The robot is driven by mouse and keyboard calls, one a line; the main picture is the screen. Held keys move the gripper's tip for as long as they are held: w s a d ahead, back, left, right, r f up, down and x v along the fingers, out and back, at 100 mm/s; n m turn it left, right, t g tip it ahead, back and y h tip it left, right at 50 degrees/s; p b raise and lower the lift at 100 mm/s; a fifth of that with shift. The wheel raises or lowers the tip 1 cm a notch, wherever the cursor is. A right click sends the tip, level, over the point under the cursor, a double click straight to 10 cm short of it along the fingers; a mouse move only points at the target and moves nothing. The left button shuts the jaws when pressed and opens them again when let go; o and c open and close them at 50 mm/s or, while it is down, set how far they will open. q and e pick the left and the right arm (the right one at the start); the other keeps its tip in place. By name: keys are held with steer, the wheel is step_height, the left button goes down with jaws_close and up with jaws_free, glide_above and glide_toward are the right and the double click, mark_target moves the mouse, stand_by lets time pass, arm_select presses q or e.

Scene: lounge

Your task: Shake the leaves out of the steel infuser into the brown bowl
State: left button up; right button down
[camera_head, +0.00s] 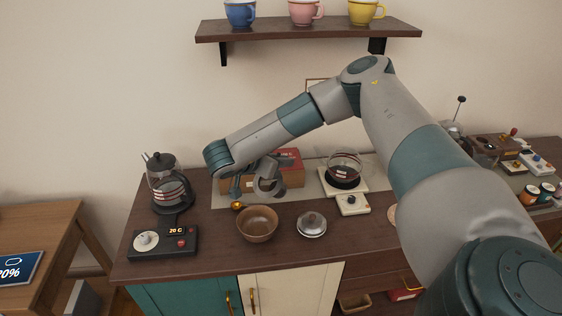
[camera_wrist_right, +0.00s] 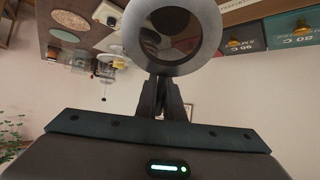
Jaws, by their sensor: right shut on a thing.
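The brown bowl (camera_head: 257,237) stands upright on the dark counter (camera_head: 215,262), near its front edge. The steel infuser (camera_head: 279,190) is a grey ring-like cup; in the right wrist view it (camera_wrist_right: 203,52) shows a thick rim around a dark inside. My right gripper (camera_head: 254,181) is shut on it; the fingers (camera_wrist_right: 162,95) meet at its edge in the right wrist view. The infuser is held tilted, above and a little behind the bowl, apart from it. I cannot tell whether leaves are inside it. My left gripper is not in view.
A glass press (camera_head: 166,188) and a control panel (camera_head: 163,241) stand left. A red-brown box (camera_head: 291,178) is behind the gripper.

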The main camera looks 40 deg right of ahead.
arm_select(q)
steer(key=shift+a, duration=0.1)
arm_select(e)
steer(key=shift+a+f, duration=0.15)
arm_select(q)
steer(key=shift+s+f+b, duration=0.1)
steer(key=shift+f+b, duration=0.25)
arm_select(e)
steer(key=shift+f, duration=0.15)
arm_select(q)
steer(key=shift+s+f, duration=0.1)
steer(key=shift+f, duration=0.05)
arm_select(e)
steer(key=shift+f, duration=0.2)
